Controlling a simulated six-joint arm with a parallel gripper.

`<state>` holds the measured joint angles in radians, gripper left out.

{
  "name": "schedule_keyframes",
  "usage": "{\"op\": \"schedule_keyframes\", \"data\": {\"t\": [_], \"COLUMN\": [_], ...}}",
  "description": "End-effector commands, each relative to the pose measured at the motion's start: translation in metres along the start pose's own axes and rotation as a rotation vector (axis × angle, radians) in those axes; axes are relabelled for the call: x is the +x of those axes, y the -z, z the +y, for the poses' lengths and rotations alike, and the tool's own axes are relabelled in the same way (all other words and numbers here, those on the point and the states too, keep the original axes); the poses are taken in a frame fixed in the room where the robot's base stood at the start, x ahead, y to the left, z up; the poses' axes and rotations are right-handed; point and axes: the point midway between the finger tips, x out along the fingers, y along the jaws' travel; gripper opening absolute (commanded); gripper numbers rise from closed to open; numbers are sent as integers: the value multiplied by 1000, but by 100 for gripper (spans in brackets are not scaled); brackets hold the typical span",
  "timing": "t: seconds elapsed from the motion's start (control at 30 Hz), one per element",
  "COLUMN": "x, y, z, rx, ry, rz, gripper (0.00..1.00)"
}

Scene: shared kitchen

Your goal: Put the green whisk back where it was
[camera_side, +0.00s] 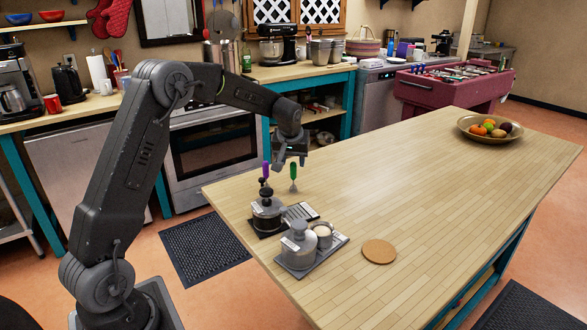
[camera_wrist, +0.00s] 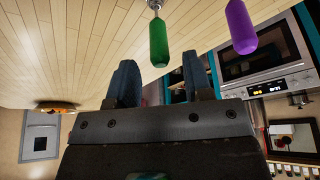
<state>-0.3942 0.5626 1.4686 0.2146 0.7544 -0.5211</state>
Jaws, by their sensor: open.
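The green whisk (camera_side: 293,172) shows in the side view as a green handle, upright, with a short grey lower end near the tabletop; I cannot tell what holds it up. In the wrist view the green handle (camera_wrist: 158,45) lies in line with the gap between my fingers. My gripper (camera_side: 290,160) is open just above the handle in the side view. In the wrist view its two dark fingers (camera_wrist: 160,78) stand apart with nothing clearly between them. A purple handle (camera_side: 265,170) stands to the left of the green one, and also shows in the wrist view (camera_wrist: 241,25).
A dark pot (camera_side: 267,212) on a black base stands close to the handles. A grey tray (camera_side: 304,267) with a lidded grey jar (camera_side: 298,245) and a cup (camera_side: 323,236) is nearer. A cork mat (camera_side: 379,252) and a fruit bowl (camera_side: 473,131) lie right. The table's middle is clear.

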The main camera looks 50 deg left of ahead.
Motion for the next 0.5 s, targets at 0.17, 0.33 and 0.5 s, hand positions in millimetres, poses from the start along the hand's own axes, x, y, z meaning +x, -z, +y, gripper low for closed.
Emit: {"op": "schedule_keyframes", "data": {"t": [0.17, 0.33, 0.5], "x": [-39, -62, -78], "y": [0, 0, -5], "z": [0, 0, 2], "rx": [1, 1, 14], "ry": [-1, 0, -6], "rz": [3, 0, 1], "gripper": [46, 46, 46]}}
